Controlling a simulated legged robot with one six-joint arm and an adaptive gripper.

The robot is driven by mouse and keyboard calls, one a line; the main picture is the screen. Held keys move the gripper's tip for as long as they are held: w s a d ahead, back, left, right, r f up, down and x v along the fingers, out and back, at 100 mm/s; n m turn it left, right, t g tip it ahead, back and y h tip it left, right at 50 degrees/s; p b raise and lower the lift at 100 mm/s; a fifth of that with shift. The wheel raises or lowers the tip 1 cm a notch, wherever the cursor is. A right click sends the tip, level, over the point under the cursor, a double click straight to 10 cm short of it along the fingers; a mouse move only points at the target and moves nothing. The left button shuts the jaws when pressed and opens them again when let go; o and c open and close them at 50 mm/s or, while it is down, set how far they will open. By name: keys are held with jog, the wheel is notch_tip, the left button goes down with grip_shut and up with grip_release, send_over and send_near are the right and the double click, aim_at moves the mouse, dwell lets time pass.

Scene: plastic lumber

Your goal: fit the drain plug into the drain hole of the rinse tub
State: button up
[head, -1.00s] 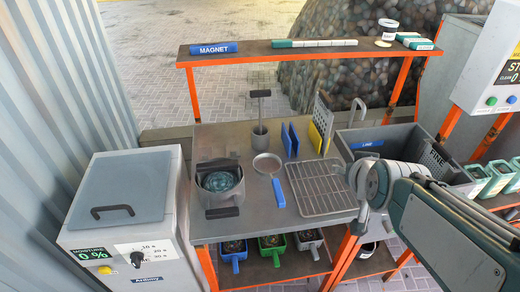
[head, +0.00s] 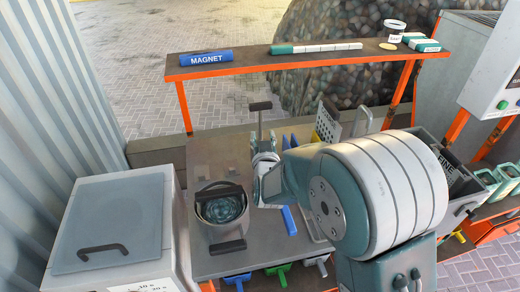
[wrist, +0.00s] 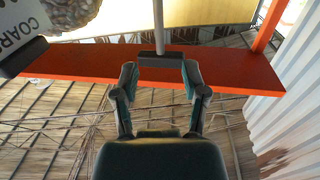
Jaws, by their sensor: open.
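A T-handled grey rod (head: 260,106) stands upright at the back of the workbench; I cannot tell if it is the drain plug. Its crossbar (wrist: 160,60) shows in the wrist view. My gripper (head: 264,150) is open, just in front of the rod; in the wrist view the fingers (wrist: 160,88) stand on either side of the crossbar, and I see no clear contact. A round grey vessel of dark water (head: 221,208) with dark handles sits at the bench's front left. A dark grey tub (head: 428,139) at the right is mostly hidden by my arm. No drain hole shows.
A lidded grey machine (head: 112,225) stands left.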

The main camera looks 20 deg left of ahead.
aim_at(261, 119)
jog(key=x, duration=0.9)
jog(key=shift+r, duration=0.1)
jog(key=shift+c, duration=0.4)
grip_shut()
